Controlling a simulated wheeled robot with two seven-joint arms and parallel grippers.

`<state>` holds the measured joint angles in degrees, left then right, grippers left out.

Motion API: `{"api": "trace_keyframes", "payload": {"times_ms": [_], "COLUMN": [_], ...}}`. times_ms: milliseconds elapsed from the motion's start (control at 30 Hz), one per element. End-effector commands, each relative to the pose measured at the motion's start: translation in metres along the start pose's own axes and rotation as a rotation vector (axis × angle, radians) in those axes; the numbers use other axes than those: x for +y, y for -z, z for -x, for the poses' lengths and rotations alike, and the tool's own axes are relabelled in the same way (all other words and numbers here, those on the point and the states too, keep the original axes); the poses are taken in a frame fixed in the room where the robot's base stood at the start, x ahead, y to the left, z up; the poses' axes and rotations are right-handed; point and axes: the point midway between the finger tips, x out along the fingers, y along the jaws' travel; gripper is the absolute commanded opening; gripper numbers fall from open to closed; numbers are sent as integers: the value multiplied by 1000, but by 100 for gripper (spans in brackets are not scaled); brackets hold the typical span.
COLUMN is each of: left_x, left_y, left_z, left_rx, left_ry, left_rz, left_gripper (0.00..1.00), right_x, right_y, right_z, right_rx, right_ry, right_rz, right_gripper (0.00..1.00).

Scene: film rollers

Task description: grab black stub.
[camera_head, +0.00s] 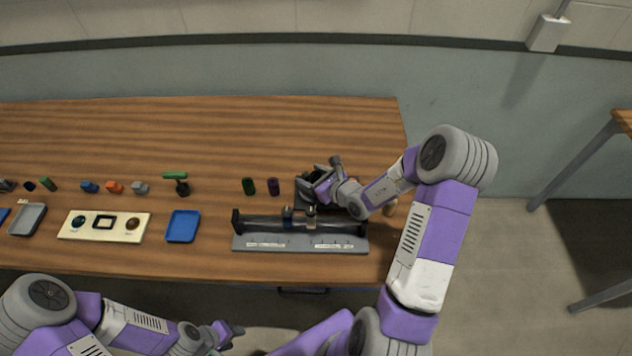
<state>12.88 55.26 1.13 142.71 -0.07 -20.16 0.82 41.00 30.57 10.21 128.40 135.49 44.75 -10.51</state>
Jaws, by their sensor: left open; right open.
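I cannot tell for sure which thing is the black stub. My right gripper (308,182) is open, low over a dark grey tray (301,203) at the table's right side, just right of the purple cylinder. The gripper and wrist hide most of that tray and anything in it. My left gripper (236,332) is open and empty, in front of the table's near edge.
A grey rack (300,243) with a bar and two small upright pieces stands close in front of my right gripper. A blue tray (183,226), a cream panel (104,226) and several small coloured blocks lie to the left. The table's back half is clear.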

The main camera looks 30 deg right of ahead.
Motion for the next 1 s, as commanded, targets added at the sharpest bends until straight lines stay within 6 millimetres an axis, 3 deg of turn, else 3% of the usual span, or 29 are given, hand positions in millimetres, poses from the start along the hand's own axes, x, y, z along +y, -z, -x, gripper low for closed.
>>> {"api": "trace_keyframes", "payload": {"times_ms": [133,567,833,1000], "left_x": [0,0,0,3], "left_y": [0,0,0,0], "left_z": [0,0,1,9], "left_rx": [0,0,0,0], "left_ry": [0,0,0,0], "left_rz": [0,0,0,0], "left_gripper": [43,43,43,43], "right_x": [0,0,0,-1], "right_y": [0,0,-4,-27], "right_z": [0,1,2,11], "right_rx": [0,0,-3,-6], "right_ry": [0,0,1,2], "right_rz": [0,0,2,6], "right_gripper": [64,0,0,0]}}
